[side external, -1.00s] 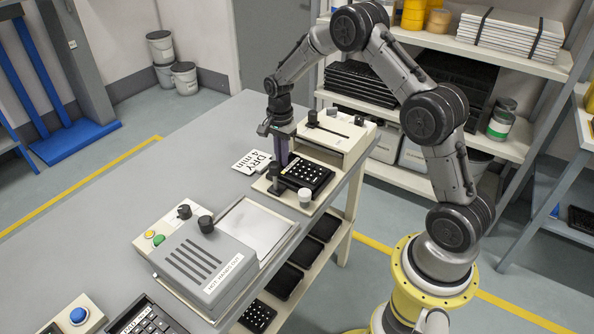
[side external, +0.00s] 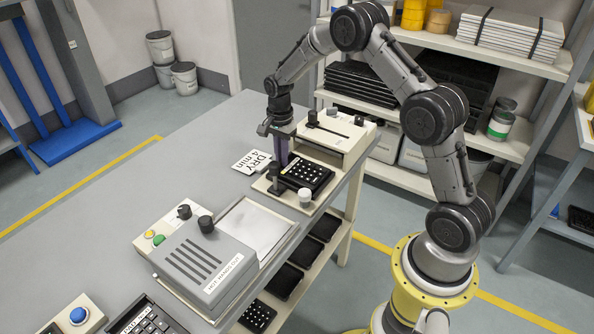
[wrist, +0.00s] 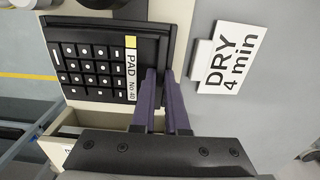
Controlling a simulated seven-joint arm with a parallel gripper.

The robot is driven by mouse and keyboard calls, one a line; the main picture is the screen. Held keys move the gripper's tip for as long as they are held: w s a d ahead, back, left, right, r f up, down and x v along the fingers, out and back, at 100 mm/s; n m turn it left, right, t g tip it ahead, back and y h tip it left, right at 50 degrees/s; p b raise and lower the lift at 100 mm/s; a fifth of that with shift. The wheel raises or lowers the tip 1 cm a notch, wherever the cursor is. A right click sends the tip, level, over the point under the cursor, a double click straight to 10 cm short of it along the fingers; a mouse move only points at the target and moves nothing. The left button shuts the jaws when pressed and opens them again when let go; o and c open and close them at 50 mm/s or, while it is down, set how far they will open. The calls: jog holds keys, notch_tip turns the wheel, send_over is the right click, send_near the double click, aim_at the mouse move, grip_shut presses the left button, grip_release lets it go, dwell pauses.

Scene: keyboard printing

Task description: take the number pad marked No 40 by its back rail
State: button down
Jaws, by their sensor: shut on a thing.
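The number pad (wrist: 95,65) is black with white-marked keys, and its yellow and white label (wrist: 131,70) reads PAD No 40. It also shows in the side view (side external: 308,178), lying on a cream fixture (side external: 262,186) at the table's right edge. My gripper (wrist: 158,80) has two purple fingers, shut on the pad's raised black back rail (wrist: 153,50). In the side view my gripper (side external: 281,163) points straight down at the pad's left edge. The contact itself is partly hidden by the fingers.
A white sign reading DRY 4 min (wrist: 230,58) stands close beside the fingers. A cream unit with a slider (side external: 338,130) is behind the pad. A grey-lidded press (side external: 205,262) is in front. The table (side external: 120,190) is clear at left.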

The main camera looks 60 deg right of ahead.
aim_at(292, 168)
jog(key=shift+r, duration=0.1)
jog(key=shift+r, duration=0.4)
notch_tip(292, 168, up, 2)
jog(key=shift+r, duration=0.1)
jog(key=s+a+r, duration=0.4)
jog(key=s+r, duration=0.6)
jog(key=s, duration=0.3)
jog(key=shift+s, duration=0.25)
dwell(1.4)
